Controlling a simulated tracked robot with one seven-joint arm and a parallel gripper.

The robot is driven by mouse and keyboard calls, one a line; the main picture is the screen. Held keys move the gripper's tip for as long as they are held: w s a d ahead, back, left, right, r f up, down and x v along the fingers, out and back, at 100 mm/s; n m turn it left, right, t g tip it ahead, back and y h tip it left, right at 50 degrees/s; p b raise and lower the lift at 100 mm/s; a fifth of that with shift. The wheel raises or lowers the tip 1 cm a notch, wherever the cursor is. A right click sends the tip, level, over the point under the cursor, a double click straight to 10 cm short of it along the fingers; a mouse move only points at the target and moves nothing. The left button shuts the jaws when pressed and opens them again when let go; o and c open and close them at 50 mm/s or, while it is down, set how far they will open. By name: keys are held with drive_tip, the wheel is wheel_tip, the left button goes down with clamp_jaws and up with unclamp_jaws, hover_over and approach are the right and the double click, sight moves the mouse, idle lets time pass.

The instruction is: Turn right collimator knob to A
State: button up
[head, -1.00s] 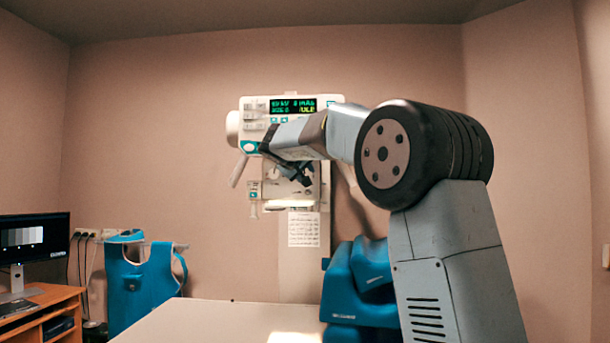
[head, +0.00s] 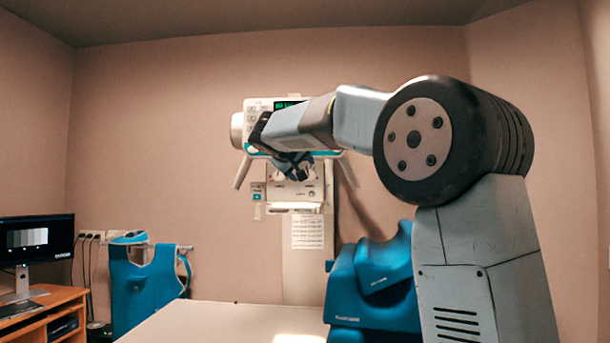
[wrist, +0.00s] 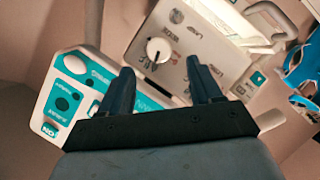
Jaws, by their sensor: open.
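The x-ray head's collimator box (head: 293,193) hangs in the middle of the head view, below the console. In the wrist view the collimator's pale face (wrist: 200,45) fills the upper middle. A round white knob (wrist: 158,50) with a dark pointer line sits on that face, with small marks around it too small to read. My gripper (wrist: 160,66) is open, one finger on each side of the knob in the picture; contact cannot be told. In the head view my gripper (head: 294,165) hides part of the collimator's face.
A white and teal control panel (wrist: 75,95) with buttons lies left of the fingers in the wrist view. Handles (head: 243,170) flank the collimator. A white table (head: 215,325) is below, with blue cushions (head: 370,280) at its right. A blue apron (head: 145,275) hangs left.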

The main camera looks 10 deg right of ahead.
drive_tip(key=v, duration=0.7)
drive_tip(key=shift+s+f, duration=0.1)
drive_tip(key=s+d+f+m+g+y, duration=0.1)
drive_tip(key=s+d+f+g+y, duration=0.2)
drive_tip(key=s+f, duration=1.5)
drive_tip(key=s+d+f+m+g+y, duration=0.2)
drive_tip(key=s+d+f+g+y, duration=0.1)
drive_tip(key=s+f, duration=1.5)
drive_tip(key=shift+s+d+y, duration=0.85)
drive_tip(key=shift+s+y, duration=0.05)
